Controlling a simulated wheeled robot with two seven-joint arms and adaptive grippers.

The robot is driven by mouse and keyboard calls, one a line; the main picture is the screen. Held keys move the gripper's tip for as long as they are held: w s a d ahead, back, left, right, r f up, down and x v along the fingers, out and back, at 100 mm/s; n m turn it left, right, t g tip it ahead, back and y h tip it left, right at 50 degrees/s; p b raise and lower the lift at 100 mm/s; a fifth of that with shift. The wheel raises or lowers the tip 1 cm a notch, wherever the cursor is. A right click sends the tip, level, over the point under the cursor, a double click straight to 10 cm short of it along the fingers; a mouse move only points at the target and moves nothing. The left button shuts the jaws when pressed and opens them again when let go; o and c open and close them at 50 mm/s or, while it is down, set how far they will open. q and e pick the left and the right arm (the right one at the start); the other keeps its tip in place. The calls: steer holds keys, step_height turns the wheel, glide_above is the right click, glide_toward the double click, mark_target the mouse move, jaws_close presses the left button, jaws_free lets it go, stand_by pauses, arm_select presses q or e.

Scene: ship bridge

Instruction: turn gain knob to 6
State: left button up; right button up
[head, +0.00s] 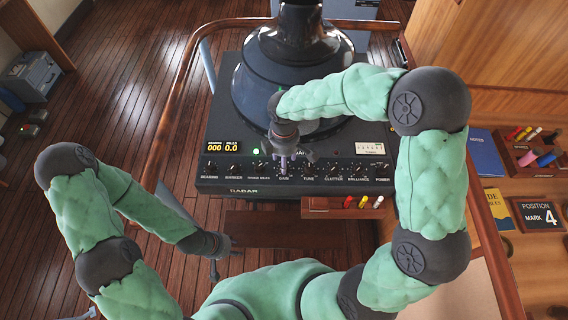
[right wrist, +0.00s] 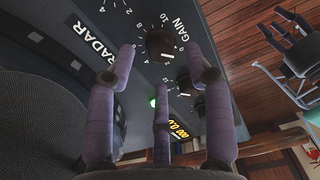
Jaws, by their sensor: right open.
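The gain knob (right wrist: 160,43) is a dark round knob with a white pointer mark, beside the label GAIN on the radar panel. In the right wrist view it sits between and beyond the fingertips of my right gripper (right wrist: 161,68), whose purple fingers are spread and empty. I see no finger touching it. In the head view my right gripper (head: 284,158) points down over the panel above GAIN and hides most of the knob. The pointer's exact number is too small to tell. My left gripper (head: 214,268) hangs low left of the console; its fingers are too small to judge.
The radar console (head: 222,180) carries several other knobs in a row, a lit numeric display (head: 231,148) and a meter (head: 369,148). A wooden rail (head: 180,85) runs round its left side. A side desk at right holds a pen tray (head: 535,160) and a position card (head: 538,214).

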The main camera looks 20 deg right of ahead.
steer(key=shift+f, duration=1.55)
steer(key=shift+s, duration=0.1)
jaws_close()
